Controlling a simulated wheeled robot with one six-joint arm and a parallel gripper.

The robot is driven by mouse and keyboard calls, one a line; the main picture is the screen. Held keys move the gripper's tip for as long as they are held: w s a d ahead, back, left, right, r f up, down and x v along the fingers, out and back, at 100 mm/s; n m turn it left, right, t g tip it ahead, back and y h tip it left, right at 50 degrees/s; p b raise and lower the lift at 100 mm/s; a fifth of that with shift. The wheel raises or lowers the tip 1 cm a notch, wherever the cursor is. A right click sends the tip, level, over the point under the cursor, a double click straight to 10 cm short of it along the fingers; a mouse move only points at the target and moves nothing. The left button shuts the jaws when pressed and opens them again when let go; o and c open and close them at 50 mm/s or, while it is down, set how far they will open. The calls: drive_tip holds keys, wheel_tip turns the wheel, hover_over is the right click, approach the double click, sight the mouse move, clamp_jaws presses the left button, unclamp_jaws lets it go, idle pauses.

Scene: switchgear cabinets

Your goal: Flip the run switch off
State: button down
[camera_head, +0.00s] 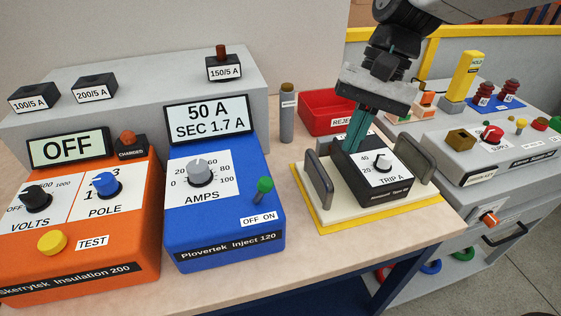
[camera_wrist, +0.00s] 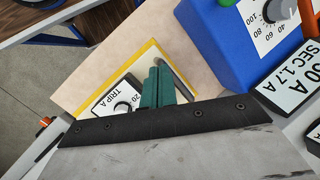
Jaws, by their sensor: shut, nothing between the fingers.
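The blue Plovertek Inject 120 unit (camera_head: 222,240) stands in the middle of the bench. A green-tipped toggle (camera_head: 265,184) sits at its right front, above an OFF ON label, and leans slightly right, toward ON. I take it as the run switch. The unit's display (camera_head: 210,118) reads 50 A, SEC 1.7 A. My gripper (camera_head: 356,146) is shut and empty, pointing down at the back of the black TRIP A relay (camera_head: 385,172), right of the toggle. Contact cannot be told. In the wrist view the gripper (camera_wrist: 157,72) hides part of the relay; the green tip (camera_wrist: 226,2) shows at the top edge.
The relay sits between two grey handles (camera_head: 319,178) on a yellow-edged plate. An orange Skerrytek unit (camera_head: 80,262) reading OFF stands left. A grey cylinder (camera_head: 287,115) and a red REJECT bin (camera_head: 325,108) stand behind. A grey supply box (camera_head: 495,150) is at right.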

sight(262, 191)
drive_tip(key=w+a+r+m+y, duration=0.1)
drive_tip(key=w+a+r+m, duration=0.2)
drive_tip(key=a, duration=0.3)
drive_tip(key=shift+w+r+m+g+y, duration=0.2)
drive_tip(key=shift+w+m+g+y, duration=0.1)
drive_tip(key=shift+w+g+y, duration=0.1)
drive_tip(key=shift+s+a+f, duration=0.1)
drive_tip(key=s+a+f, duration=0.5)
drive_tip(key=s+f, duration=0.1)
drive_tip(key=f, duration=0.1)
drive_tip(key=shift+s+a+f, duration=0.2)
drive_tip(key=shift+s+a, duration=0.15)
drive_tip(key=shift+a, duration=0.05)
